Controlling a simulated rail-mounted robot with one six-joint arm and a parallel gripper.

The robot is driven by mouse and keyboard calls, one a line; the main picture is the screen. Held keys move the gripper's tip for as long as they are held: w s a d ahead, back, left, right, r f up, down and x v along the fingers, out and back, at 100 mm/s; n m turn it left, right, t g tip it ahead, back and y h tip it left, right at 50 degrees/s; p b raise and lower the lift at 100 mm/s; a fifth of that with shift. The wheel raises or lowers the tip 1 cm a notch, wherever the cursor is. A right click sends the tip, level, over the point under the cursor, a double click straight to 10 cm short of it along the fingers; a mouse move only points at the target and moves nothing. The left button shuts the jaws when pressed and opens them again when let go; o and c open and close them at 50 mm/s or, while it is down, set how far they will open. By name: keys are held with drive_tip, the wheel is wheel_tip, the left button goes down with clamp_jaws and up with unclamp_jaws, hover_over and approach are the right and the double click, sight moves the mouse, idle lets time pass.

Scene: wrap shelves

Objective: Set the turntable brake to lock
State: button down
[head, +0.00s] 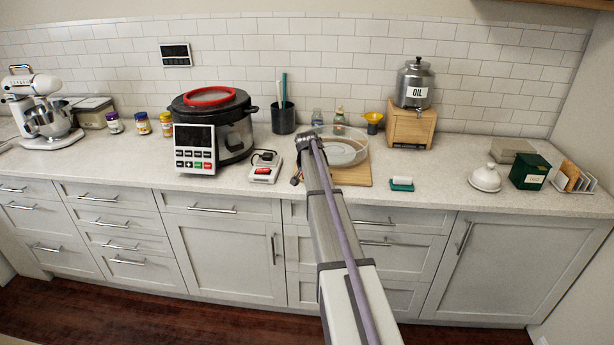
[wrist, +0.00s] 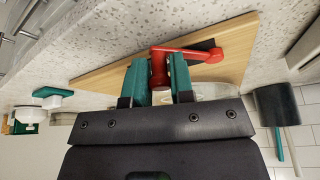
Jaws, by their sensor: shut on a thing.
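In the wrist view a red lever (wrist: 190,52) lies over a light wooden board (wrist: 115,75). I take it for the turntable brake. Its red arm runs left from a rounded end near a dark patch to a part between my gripper's teal fingers. My gripper (wrist: 158,78) is shut on that part, one finger on each side. In the head view my arm hides the lever. A clear round dish (head: 345,150), apparently the turntable, sits on the wooden board (head: 352,176) just right of my gripper. I cannot read any lock marking.
A red switch box (head: 264,168) and a cooker (head: 235,125) stand to the left. A dark utensil cup (head: 283,120) is behind. An oil dispenser (head: 414,85) on a wooden stand and a green-and-white brush (head: 401,184) are to the right.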

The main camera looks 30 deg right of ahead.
drive_tip(key=c, duration=1)
unclamp_jaws()
drive_tip(key=p+v, duration=1)
drive_tip(key=shift+a+r, duration=0.15)
drive_tip(key=shift+r, duration=0.25)
drive_tip(key=shift+s, duration=0.1)
drive_tip(key=shift+s+a+f+n+g+y, duration=0.4)
drive_tip(key=shift+s+a+n, duration=1.5)
drive_tip(key=shift+s+a, duration=3.65)
drive_tip(key=shift+s+a+f+n+g+y, duration=0.1)
drive_tip(key=shift+s+a+n+g+y, duration=0.55)
drive_tip(key=shift+s+a+n, duration=3.05)
drive_tip(key=shift+s+a+f+n+g+y, duration=0.2)
drive_tip(key=shift+s+a+y, duration=0.65)
drive_tip(key=shift+s+a, duration=6.5)
